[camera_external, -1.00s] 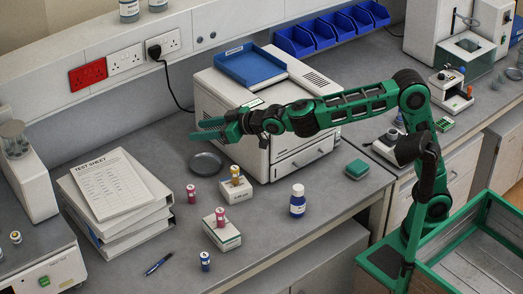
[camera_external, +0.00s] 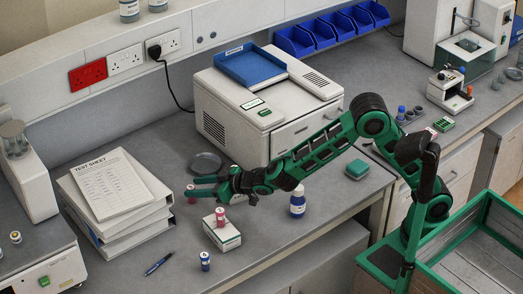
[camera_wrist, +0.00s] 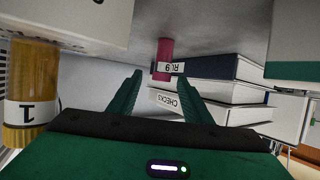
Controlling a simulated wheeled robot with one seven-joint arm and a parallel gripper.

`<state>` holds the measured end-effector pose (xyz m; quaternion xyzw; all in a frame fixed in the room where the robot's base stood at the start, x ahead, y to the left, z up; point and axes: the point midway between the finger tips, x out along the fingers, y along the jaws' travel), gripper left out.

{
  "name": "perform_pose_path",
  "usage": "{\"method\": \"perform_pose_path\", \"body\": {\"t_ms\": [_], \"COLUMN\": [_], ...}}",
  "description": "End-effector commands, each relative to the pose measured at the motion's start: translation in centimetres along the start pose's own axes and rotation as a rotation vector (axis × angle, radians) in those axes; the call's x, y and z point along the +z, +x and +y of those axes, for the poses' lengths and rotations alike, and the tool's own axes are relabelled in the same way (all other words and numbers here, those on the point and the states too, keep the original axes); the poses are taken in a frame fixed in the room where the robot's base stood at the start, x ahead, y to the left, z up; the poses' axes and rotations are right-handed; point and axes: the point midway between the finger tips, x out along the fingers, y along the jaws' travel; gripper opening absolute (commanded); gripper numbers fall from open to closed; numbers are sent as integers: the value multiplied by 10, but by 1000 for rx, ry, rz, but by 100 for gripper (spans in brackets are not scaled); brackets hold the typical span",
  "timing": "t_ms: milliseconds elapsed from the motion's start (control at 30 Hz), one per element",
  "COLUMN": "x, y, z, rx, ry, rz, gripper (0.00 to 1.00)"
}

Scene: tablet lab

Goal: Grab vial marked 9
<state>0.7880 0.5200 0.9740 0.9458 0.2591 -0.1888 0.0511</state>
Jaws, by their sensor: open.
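The vial marked 9 looks to be the pink-red vial (camera_wrist: 165,50) in the wrist view. It stands on the bench beyond my fingertips, roughly between them in the picture; its label is upside down and seems to end in 9. In the external view, a pink vial (camera_external: 191,197) stands right by my fingertips, partly hidden. My gripper (camera_external: 194,187) is low over the bench, fingers pointing left, spread and empty; it also shows in the wrist view (camera_wrist: 162,75). I cannot tell how far the vial is from the fingers.
A yellow vial (camera_wrist: 30,85) marked 1 is close beside my gripper at the wrist view's left. A pink vial (camera_external: 221,213) stands on a white box (camera_external: 222,236) near my arm. Binders (camera_external: 118,210), a grey dish (camera_external: 206,163) and a white-and-blue bottle (camera_external: 298,202) stand around.

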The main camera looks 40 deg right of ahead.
Motion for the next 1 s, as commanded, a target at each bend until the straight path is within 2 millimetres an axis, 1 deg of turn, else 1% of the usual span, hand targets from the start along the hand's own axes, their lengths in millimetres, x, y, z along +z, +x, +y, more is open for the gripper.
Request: {"method": "perform_pose_path", "body": {"t_ms": [33,100,267,333,600,733,933,967,1000], "x": [0,0,0,1,2,1,2,2,2], "y": [7,13,21,28,63,69,69,69,69], "z": [0,1,0,0,-1,-1,-1,-1,-1], "rx": [1,2,1,2,1,1,1,1,1], "ry": [0,-1,0,-1,-1,0,0,0,0], "rz": [1,0,0,-1,0,1,0,0,0], "gripper": [45,45,45,45,45,45,45,43,33]}}
